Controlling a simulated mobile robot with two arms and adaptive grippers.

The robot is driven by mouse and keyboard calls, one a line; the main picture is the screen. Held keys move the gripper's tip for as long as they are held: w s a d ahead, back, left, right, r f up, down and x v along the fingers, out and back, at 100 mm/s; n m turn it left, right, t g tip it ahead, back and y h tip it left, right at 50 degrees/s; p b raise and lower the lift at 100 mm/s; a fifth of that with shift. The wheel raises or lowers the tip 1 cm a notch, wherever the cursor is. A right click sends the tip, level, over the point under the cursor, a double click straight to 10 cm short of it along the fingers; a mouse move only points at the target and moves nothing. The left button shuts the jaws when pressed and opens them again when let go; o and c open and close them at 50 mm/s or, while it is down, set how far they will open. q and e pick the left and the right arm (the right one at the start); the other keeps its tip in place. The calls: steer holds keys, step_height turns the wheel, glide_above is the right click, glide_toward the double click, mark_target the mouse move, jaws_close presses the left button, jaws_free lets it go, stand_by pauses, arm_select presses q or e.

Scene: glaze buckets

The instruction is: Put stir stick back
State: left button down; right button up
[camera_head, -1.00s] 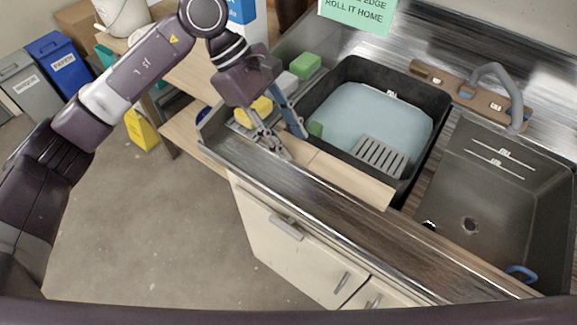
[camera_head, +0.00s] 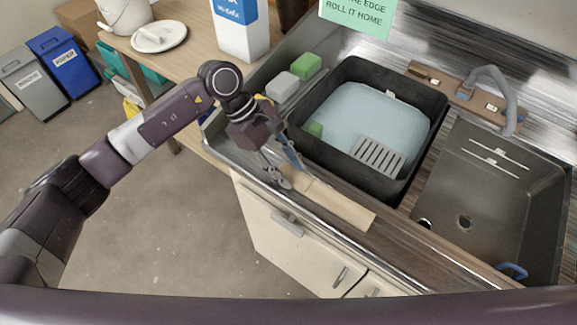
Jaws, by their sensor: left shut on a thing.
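The stir stick (camera_head: 335,202) is a flat, pale wooden slat in the head view, near the front metal edge of the sink counter. My left gripper (camera_head: 286,174) is shut on its left end, and the fingers partly hide that end. The stick slants down to the right, in front of the black basin. I cannot tell whether it touches the counter edge. My right gripper is not in view.
A black basin (camera_head: 305,150) of pale blue water with a grey slotted piece (camera_head: 378,157) stands beside the sink (camera_head: 490,200). Green (camera_head: 306,66) and grey (camera_head: 282,86) blocks lie behind my gripper. A white bucket (camera_head: 125,14), round lid (camera_head: 159,37) and carton (camera_head: 240,35) stand on the wooden table.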

arm_select(q)
steer(key=shift+f, duration=0.15)
steer(key=c, duration=1.4)
jaws_free()
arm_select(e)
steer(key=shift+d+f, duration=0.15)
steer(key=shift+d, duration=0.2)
arm_select(q)
steer(key=shift+r, duration=0.25)
steer(key=shift+b+v, duration=1.7)
steer(key=shift+v, duration=4.25)
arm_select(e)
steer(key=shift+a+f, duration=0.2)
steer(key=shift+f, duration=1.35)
